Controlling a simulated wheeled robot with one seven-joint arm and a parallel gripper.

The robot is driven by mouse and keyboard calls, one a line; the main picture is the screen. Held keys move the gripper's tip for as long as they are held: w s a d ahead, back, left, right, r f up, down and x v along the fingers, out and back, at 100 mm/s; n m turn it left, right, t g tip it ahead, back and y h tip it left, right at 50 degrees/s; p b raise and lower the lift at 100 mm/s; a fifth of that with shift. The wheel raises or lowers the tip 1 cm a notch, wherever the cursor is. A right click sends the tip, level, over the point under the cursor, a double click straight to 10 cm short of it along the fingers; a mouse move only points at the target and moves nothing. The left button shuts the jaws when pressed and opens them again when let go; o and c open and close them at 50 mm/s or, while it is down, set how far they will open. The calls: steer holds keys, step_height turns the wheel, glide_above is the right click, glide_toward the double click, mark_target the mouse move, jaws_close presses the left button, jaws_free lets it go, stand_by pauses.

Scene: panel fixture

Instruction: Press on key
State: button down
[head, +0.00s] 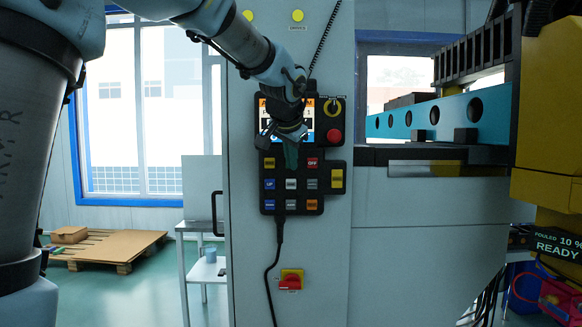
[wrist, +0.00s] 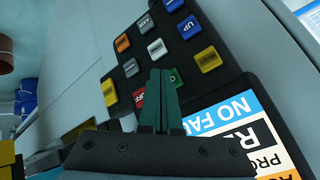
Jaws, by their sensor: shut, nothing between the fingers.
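The dark key pad (head: 326,209) hangs on the grey cabinet front, below a screen. The green key, taken as the on key, shows in the wrist view (wrist: 178,77), partly hidden behind the fingertips. In the head view my gripper covers its place in the top row. The red off key (head: 312,162) is to its right there, and also shows in the wrist view (wrist: 139,97). My gripper (head: 291,165) is shut and empty, its green fingers (wrist: 162,78) pointing at the pad beside the green key. I cannot tell whether the tips touch.
Other keys lie close around, such as a yellow one (head: 269,162) and a white one (wrist: 156,48). A red rotary switch (head: 290,281) is lower on the cabinet.

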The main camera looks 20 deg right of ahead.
steer(key=shift+s+a, duration=0.1)
steer(key=shift+s, duration=0.15)
steer(key=shift+s+a+b, duration=0.35)
steer(key=shift+s+b, duration=0.05)
steer(key=shift+s, duration=0.35)
steer(key=shift+s+a+b, duration=0.35)
steer(key=shift+s, duration=0.35)
steer(key=shift+s+a+b, duration=0.35)
steer(key=shift+s+b, duration=0.05)
steer(key=shift+s, duration=0.35)
